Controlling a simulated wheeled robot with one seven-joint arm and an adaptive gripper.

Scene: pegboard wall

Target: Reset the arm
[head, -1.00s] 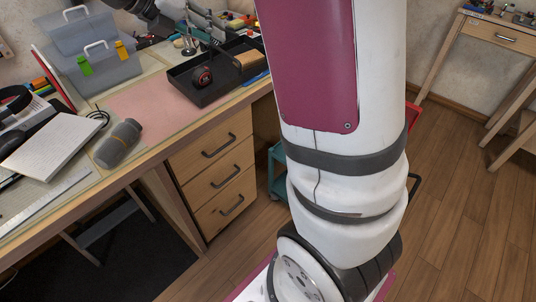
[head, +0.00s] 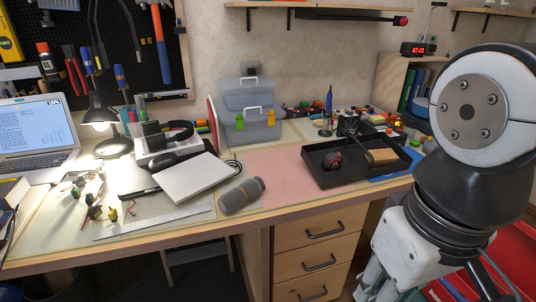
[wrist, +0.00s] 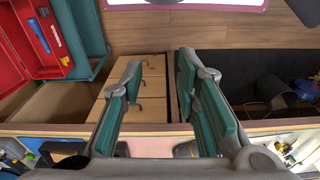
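My arm (head: 450,180) fills the right side of the head view, bent downward beside the workbench. My gripper (head: 375,280) is at the bottom of that view, in front of the drawers and partly cut off by the picture's edge. In the wrist view my gripper (wrist: 160,65) shows two teal-padded fingers standing apart. Nothing is held between them. Drawer fronts (wrist: 117,105) show behind and beside the left finger.
The workbench (head: 150,240) carries a black tray (head: 355,182), a grey cylinder (head: 241,196), a notebook (head: 195,178), a lit lamp and a laptop (head: 35,130). An open red toolbox (wrist: 30,40) lies at upper left in the wrist view.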

